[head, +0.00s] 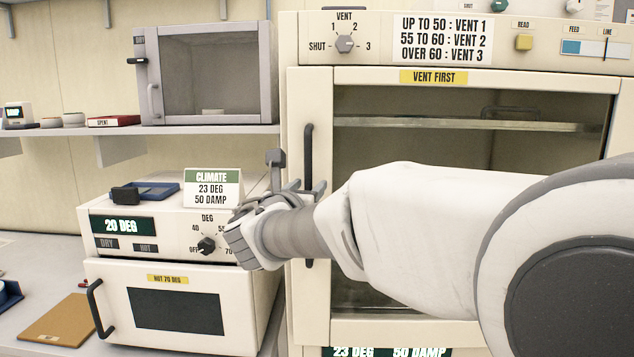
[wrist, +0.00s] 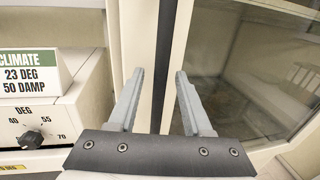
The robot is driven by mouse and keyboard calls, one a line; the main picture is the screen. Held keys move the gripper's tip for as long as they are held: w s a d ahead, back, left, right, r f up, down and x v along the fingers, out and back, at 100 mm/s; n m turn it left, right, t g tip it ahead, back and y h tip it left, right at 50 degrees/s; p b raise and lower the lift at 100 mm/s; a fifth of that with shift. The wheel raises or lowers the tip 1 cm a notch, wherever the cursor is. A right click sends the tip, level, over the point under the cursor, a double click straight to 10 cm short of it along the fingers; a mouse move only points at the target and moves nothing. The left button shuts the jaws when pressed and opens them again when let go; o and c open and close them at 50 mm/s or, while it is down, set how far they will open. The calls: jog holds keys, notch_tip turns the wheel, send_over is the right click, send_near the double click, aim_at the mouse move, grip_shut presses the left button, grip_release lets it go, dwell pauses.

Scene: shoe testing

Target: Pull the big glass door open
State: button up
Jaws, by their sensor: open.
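The big glass door (head: 420,158) has a cream frame and a "VENT FIRST" label, and looks shut in the head view. Its glass also shows in the wrist view (wrist: 255,75). A dark vertical handle (head: 308,145) runs along its left side. My gripper (head: 308,188) is at the middle of this handle, partly hidden by my arm. In the wrist view my gripper (wrist: 159,74) is open, and the dark handle bar (wrist: 165,45) runs between the two fingers, with gaps on both sides. Contact with the bar cannot be told.
Left of the door stands a smaller oven (head: 180,310) with a dial panel and a "CLIMATE" card (head: 212,188) on top. A grey glass-fronted cabinet (head: 205,75) sits on the shelf (head: 220,130) above. The vent knob (head: 345,43) is above the door.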

jog(key=shift+w+d, duration=0.1)
jog(key=shift+w, duration=0.3)
jog(key=shift+c, duration=0.2)
grip_shut()
dwell(1.1)
